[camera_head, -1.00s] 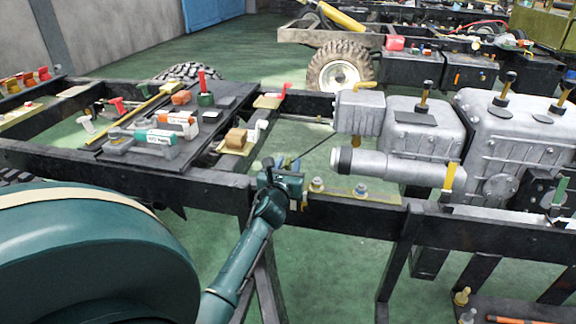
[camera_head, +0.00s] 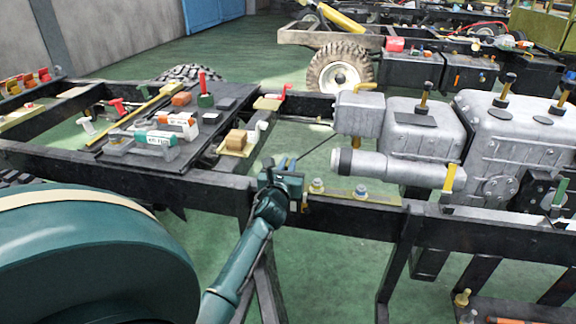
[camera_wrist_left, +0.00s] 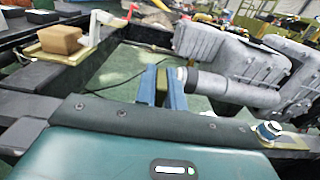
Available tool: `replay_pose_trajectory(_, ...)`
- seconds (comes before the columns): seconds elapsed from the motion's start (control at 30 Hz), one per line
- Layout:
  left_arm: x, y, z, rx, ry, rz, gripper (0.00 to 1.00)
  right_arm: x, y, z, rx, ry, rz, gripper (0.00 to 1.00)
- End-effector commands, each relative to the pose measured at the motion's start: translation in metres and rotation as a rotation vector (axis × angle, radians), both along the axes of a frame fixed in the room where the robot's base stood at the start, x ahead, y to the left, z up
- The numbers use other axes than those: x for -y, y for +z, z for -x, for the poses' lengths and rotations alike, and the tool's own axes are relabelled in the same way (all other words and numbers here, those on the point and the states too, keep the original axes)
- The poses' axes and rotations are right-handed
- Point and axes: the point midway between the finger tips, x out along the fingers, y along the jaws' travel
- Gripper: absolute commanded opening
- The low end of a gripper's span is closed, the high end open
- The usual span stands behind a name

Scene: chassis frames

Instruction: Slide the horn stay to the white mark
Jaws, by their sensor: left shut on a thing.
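My left gripper (camera_head: 282,165) is at the near rail of the black chassis frame, left of the grey engine. In the left wrist view, its two blue fingers (camera_wrist_left: 163,87) are shut on a small olive-yellow piece (camera_wrist_left: 162,84), which I take to be the horn stay. The fingers hide most of the piece, and its lower end is out of sight. I cannot pick out the white mark in either view. My right gripper is in neither view.
An olive plate (camera_head: 340,195) with bolts (camera_head: 317,185) lies on the rail just right of my gripper. The grey engine (camera_head: 410,125) and its cylinder stand beyond it. A black tray (camera_head: 190,125) with parts is at the left. Open floor shows between the rails.

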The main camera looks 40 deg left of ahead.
Motion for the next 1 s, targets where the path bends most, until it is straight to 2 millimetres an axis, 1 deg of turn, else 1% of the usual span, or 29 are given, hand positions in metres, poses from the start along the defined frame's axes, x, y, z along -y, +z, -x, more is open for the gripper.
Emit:
replay_pose_trajectory(0.17, -0.002, 0.000, 0.001, -0.001, 0.000, 0.000, 0.00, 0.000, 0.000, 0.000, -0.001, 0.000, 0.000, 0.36)
replay_pose_trajectory(0.27, -0.014, 0.001, 0.008, -0.004, 0.003, -0.003, 0.00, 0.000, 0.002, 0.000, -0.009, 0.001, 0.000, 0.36)
replay_pose_trajectory(0.3, -0.020, 0.001, 0.011, -0.005, 0.003, -0.004, 0.00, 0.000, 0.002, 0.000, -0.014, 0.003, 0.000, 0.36)
replay_pose_trajectory(0.4, -0.028, 0.000, 0.016, -0.004, 0.002, -0.003, 0.00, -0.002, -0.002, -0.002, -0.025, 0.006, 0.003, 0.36)
replay_pose_trajectory(0.67, -0.028, -0.001, 0.016, -0.001, 0.000, 0.002, 0.00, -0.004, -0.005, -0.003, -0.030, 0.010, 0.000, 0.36)
replay_pose_trajectory(0.7, -0.028, -0.001, 0.016, -0.001, 0.000, 0.002, 0.12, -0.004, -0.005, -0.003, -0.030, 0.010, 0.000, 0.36)
replay_pose_trajectory(0.93, -0.028, -0.001, 0.016, -0.001, 0.000, 0.000, 0.31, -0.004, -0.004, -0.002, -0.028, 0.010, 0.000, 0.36)
replay_pose_trajectory(1.0, -0.028, -0.001, 0.016, -0.001, 0.000, 0.000, 0.33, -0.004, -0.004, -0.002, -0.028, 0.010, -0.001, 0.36)
